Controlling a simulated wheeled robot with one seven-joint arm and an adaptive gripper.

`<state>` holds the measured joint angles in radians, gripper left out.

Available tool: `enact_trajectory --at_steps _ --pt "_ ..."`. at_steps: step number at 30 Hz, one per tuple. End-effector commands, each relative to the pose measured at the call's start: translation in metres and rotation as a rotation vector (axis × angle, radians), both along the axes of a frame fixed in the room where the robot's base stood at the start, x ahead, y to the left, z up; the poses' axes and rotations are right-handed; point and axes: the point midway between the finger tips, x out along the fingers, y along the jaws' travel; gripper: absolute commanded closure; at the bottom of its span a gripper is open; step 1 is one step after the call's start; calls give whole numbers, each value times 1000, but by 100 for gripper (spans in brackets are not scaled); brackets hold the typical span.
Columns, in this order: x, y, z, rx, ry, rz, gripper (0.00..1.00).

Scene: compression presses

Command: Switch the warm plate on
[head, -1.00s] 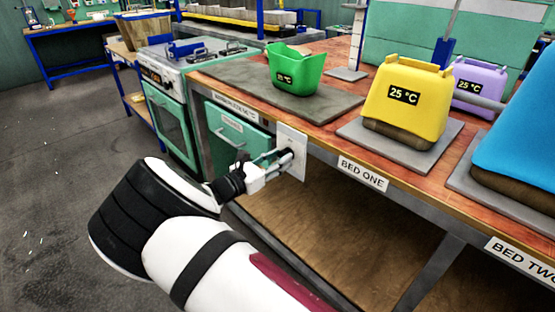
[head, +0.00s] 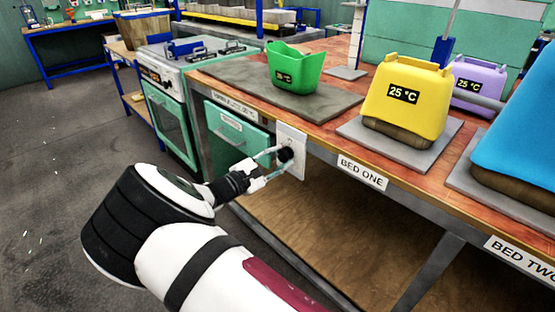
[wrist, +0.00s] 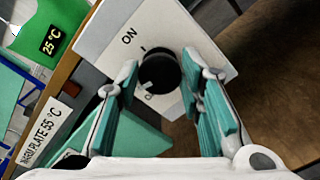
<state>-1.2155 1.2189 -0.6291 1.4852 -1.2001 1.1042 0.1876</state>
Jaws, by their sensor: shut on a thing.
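The warm plate (head: 330,105) is a flat dark grey slab at the bench's left end, with a green 25 °C container (head: 294,70) on it. On the bench front is a white switch panel (head: 298,150) with a round black knob (head: 286,154). In the wrist view the panel (wrist: 112,30) reads ON beside an I mark, with an O mark lower down. The knob (wrist: 163,70) has a white pointer towards the lower left, near the O. My gripper (head: 276,162) is shut on the knob, one finger each side, seen in the wrist view (wrist: 160,78).
A label (wrist: 45,130) reads WARM PLATE 55 °C. A green drawer front (head: 237,130) is left of the panel. A yellow 25 °C container (head: 407,95) stands on bed one, right of it. An open wooden shelf (head: 330,235) lies below the bench.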

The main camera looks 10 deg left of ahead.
Motion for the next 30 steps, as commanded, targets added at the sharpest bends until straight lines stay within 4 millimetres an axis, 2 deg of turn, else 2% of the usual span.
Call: enact_trajectory --at_steps 30 --pt "-1 0 -7 755 -586 2 94"
